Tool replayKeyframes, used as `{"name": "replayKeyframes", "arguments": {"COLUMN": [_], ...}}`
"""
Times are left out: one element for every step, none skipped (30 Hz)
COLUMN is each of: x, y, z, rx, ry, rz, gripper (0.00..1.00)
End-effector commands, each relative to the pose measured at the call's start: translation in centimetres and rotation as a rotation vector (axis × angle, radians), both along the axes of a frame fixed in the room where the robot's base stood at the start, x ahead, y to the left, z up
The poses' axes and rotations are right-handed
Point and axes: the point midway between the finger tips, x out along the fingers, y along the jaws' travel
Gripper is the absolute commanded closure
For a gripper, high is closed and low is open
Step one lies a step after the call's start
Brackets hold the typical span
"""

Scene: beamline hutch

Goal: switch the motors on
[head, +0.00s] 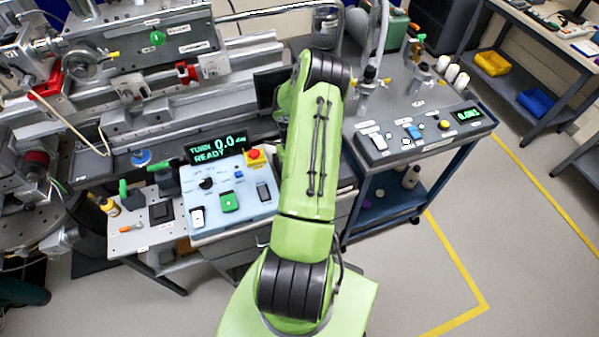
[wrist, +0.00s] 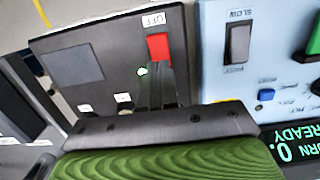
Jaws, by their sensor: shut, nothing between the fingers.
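In the wrist view a dark panel carries a red switch (wrist: 159,47) with a label reading OFF (wrist: 153,19) at its upper end. A small green light (wrist: 142,71) glows beside the switch. My gripper (wrist: 156,76) is shut and empty, its dark fingertips at the switch's lower end; I cannot tell if they touch it. The fingers hide part of the panel there. No lettering that I can read names the motors. In the head view my arm hides this panel and my gripper.
The light-blue control box (head: 262,212) stands beside it, with a green rocker (head: 229,201), a red stop button (head: 254,154) and a display (head: 216,147) reading TURN 0.0 READY. A cart (head: 408,155) with more controls stands to the right. Floor at lower right is clear.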

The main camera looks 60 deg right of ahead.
Motion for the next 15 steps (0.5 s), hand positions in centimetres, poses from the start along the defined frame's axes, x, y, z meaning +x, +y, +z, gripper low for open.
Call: {"name": "replayKeyframes", "arguments": {"x": [0.5, 0.5, 0.6, 0.6, 0.7, 0.8, 0.9, 1.0, 1.0, 1.1, 1.1, 1.2, 1.2, 1.2, 1.2], "y": [-0.2, -0.4, -0.4, -0.5, -0.6, -0.6, -0.7, -0.8, -0.8, -0.8, -0.9, -0.9, -0.9, -1.0, -1.0], "z": [2.0, 2.6, 3.6, 4.3, 5.0, 6.0, 6.7, 7.3, 8.1, 8.7, 9.2, 9.7, 10.0, 10.3, 10.5], "rx": [-0.009, -0.011, -0.012, -0.011, -0.013, -0.013, -0.012, -0.013, -0.012, -0.012, -0.012, -0.011, -0.012, -0.012, -0.01], "ry": [-0.004, -0.004, -0.005, -0.006, -0.006, -0.007, -0.008, -0.009, -0.008, -0.008, -0.008, -0.009, -0.009, -0.009, -0.009], "rz": [0.002, 0.002, 0.001, 0.001, 0.001, 0.001, 0.001, 0.001, 0.001, 0.001, 0.001, 0.001, 0.001, 0.001, 0.001], "gripper": [1.0, 1.0, 1.0, 1.0, 1.0, 1.0, 1.0, 1.0, 1.0, 1.0, 1.0, 1.0, 1.0, 1.0, 1.0]}}
